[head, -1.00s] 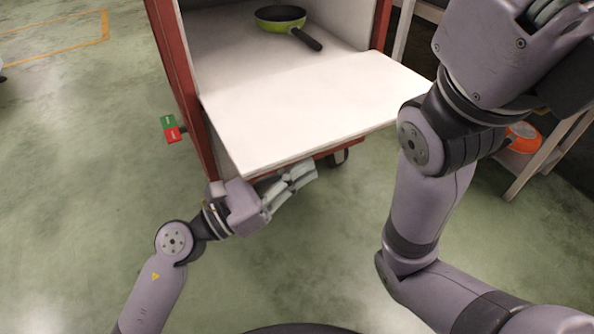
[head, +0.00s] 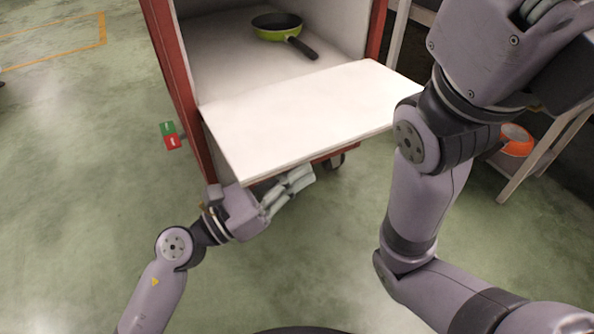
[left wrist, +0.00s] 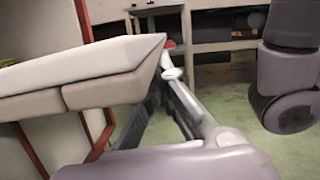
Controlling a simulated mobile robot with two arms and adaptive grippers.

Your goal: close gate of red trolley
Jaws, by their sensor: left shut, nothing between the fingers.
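The red trolley (head: 174,70) stands upright with its front open towards me. Its white gate (head: 310,110) is folded down and sticks out from the front, roughly level. A green pan (head: 277,32) with a dark handle lies inside. My left gripper (head: 303,178) is shut and empty, just under the gate's front edge. Whether it touches the gate is hidden. In the left wrist view, the gate (left wrist: 80,66) is at left and the left gripper's fingers (left wrist: 173,72) reach past its edge. My right gripper (head: 535,10) shows only partly at the top right.
A green and red button box (head: 170,135) is at the trolley's left side. An orange pan (head: 516,140) sits on a low shelf at right, behind my right arm. The green floor at left and in front is clear.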

